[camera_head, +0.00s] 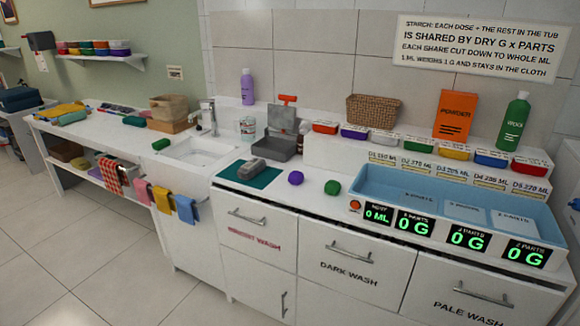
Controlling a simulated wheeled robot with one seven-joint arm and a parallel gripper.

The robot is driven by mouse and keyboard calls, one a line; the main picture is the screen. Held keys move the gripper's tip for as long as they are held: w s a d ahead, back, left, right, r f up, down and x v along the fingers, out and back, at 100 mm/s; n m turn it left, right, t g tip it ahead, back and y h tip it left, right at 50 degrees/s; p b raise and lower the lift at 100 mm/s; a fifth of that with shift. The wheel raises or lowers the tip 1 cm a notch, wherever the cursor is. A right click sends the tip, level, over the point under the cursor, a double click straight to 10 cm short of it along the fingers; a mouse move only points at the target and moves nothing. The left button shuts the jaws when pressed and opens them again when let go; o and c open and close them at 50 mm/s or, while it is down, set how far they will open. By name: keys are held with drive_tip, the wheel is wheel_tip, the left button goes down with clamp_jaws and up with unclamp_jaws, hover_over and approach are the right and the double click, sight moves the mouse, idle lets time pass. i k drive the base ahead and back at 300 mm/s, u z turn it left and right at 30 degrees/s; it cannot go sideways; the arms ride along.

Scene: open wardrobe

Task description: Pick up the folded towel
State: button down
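A grey bundle (252,165) that looks like a folded or rolled cloth lies on a teal mat (236,180) on the counter, right of the sink. I cannot tell for sure that it is the folded towel. Other cloths, yellow (62,112) and blue among them, lie at the far left of the counter. Dark blue folded cloths (20,99) are stacked on a separate surface at the left edge. Several coloured cloths (163,199) hang below the counter's front edge. My gripper is not in view.
The sink (190,151) is left of the mat. A purple ball (296,178) and a green ball (332,187) sit to its right, with a grey open device (284,146) behind. A blue tray (385,183) with displays fills the right. White drawers (350,265) front the counter. Floor is clear at lower left.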

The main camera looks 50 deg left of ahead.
sight(253, 168)
drive_tip(key=u, duration=2.4)
drive_tip(key=i, duration=2.35)
drive_tip(key=z, duration=0.5)
